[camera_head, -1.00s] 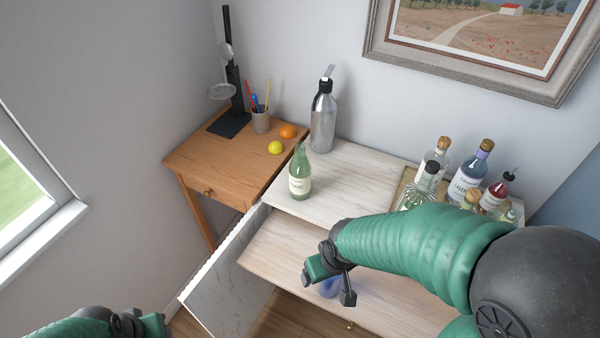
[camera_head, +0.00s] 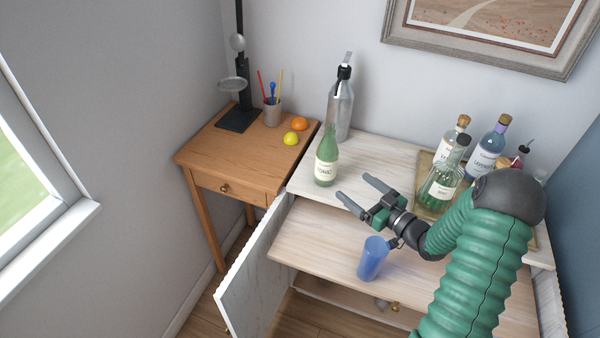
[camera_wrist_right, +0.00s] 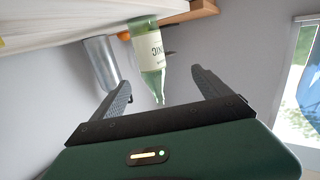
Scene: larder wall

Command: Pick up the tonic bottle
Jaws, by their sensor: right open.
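The tonic bottle (camera_head: 326,158) is green glass with a cream label and stands upright on the pale upper surface of the cabinet, near its left end. My right gripper (camera_head: 358,190) is open and empty, to the right of and nearer than the bottle, its fingers pointing towards it. In the right wrist view the tonic bottle (camera_wrist_right: 148,55) appears upside down, beyond and between the two open fingers (camera_wrist_right: 162,88), apart from them. My left gripper is not in view.
A silver siphon bottle (camera_head: 341,108) stands behind the tonic bottle. A blue cup (camera_head: 373,258) stands on the lower shelf (camera_head: 310,240) below my gripper. Several bottles, including a green one (camera_head: 440,188), crowd a tray at right. A wooden side table (camera_head: 215,150) holds a lemon (camera_head: 291,138) and an orange (camera_head: 299,123).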

